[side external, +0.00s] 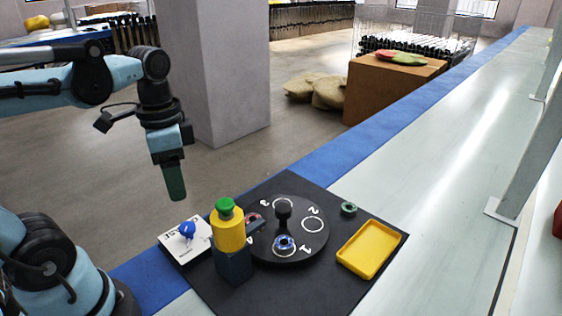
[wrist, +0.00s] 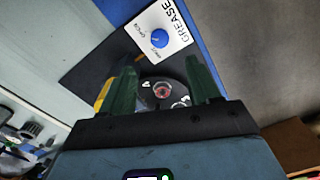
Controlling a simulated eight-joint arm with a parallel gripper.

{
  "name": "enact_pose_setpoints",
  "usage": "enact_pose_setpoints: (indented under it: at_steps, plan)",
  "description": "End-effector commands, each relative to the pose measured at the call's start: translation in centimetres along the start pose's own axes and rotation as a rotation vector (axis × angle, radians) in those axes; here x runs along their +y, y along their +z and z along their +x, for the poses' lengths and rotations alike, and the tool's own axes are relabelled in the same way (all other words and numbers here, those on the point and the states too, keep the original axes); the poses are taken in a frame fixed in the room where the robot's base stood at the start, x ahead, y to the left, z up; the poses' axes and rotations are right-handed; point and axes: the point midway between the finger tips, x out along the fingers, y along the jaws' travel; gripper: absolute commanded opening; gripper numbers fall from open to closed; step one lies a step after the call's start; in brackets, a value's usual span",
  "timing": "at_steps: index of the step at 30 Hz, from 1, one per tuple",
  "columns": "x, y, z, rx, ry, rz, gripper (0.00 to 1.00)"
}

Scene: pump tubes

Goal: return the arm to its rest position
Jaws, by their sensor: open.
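My gripper (side external: 174,184) hangs in the air at the left, above and apart from the black mat, fingers pointing down. In the wrist view my gripper (wrist: 162,72) shows two green fingers spread apart with nothing held between them. A round black turntable (side external: 290,225) with numbered white rings and a central knob sits on the mat. A blue-ringed part (side external: 284,244) stands at position 1, and a red-ringed part (side external: 254,221) stands at the left side, partly hidden by the yellow cylinder. The red-ringed part also shows in the wrist view (wrist: 163,90).
A yellow cylinder (side external: 228,232) with a green top stands on a dark block. A white GREASE panel (side external: 184,248) with a blue knob (side external: 187,231) lies left of it. A yellow tray (side external: 369,248) and a green ring (side external: 348,208) sit at the right. The air around my gripper is clear.

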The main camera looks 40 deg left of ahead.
Motion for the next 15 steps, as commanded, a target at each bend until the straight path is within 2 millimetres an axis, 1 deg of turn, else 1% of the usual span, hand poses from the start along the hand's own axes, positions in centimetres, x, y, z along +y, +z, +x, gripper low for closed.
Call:
enact_pose_setpoints:
  at_steps: [2, 15]
  plan:
    - [0.0, 0.0, -0.8, 0.000, 0.000, 0.000, 0.61]
    - [0.0, 0.0, 4.0, 0.000, 0.000, 0.000, 0.61]
